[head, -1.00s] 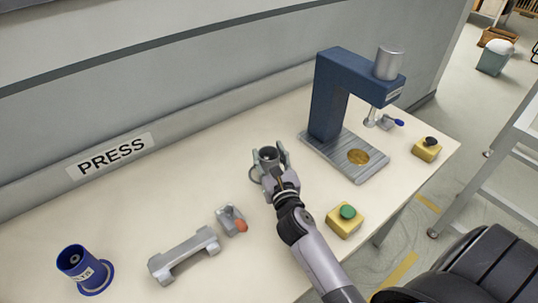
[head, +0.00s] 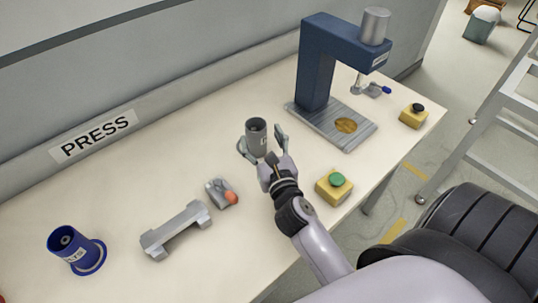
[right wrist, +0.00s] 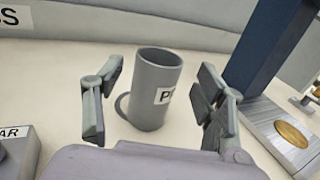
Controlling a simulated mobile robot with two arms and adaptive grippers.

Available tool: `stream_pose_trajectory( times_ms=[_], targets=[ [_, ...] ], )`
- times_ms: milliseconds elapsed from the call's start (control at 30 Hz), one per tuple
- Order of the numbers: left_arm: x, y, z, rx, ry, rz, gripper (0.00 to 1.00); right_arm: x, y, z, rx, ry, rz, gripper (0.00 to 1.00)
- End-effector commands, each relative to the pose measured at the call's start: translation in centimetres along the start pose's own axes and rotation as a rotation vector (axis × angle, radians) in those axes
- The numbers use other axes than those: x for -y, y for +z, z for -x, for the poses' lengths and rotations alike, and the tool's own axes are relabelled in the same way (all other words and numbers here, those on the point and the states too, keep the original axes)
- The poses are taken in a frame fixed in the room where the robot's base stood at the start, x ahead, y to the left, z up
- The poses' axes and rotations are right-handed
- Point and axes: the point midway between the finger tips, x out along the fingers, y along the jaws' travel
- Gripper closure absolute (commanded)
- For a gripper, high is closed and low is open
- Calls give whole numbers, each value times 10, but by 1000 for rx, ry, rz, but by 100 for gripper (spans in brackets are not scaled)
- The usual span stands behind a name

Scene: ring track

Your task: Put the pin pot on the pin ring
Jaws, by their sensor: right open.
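The pin pot is a grey open-topped cup (head: 256,135) standing upright on the table. In the right wrist view the pot (right wrist: 150,92) shows a partly cut-off white label starting with "P". My right gripper (head: 263,143) is open, its fingers on either side of the pot and apart from it. In the right wrist view my right gripper (right wrist: 156,82) shows clear gaps to the pot on both sides. A thin dark arc (right wrist: 121,105) lies at the pot's left foot. It may be the pin ring; I cannot tell how far the pot covers it. My left gripper is not in view.
A blue press (head: 318,70) with a slotted grey base stands to the right. Nearby are a green-button box (head: 334,186) and a black-button box (head: 413,116). To the left are a red-tipped lever block (head: 221,192), a grey bar bracket (head: 176,231) and a blue pot (head: 73,247).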

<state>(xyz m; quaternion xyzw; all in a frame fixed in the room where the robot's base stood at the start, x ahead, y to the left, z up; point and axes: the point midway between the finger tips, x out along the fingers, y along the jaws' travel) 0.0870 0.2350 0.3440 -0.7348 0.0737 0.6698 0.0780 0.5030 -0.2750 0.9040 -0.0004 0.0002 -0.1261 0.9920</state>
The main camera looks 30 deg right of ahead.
Motion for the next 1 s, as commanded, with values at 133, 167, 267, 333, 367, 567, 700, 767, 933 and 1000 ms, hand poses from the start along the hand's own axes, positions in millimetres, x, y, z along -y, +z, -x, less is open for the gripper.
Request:
stream_pose_trajectory(
  times_ms=[133,167,267,333,367,567,700,767,933,1000],
  targets=[
    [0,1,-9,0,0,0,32,0,-3,33,-3,0,-2,35],
    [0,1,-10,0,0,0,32,0,-3,38,-2,-1,-1,35],
    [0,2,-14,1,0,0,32,0,-3,52,-2,-1,-2,35],
    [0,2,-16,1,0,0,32,0,-2,59,-1,-1,-2,35],
    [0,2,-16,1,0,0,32,0,-1,61,0,0,-2,35],
    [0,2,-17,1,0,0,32,0,0,67,1,0,-1,35],
    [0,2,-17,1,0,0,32,0,1,67,1,0,-1,35],
    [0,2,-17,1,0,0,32,0,0,67,1,0,-1,35],
    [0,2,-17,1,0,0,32,0,0,67,1,0,-1,35],
    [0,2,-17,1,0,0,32,0,0,66,1,0,-1,35]
  ],
)
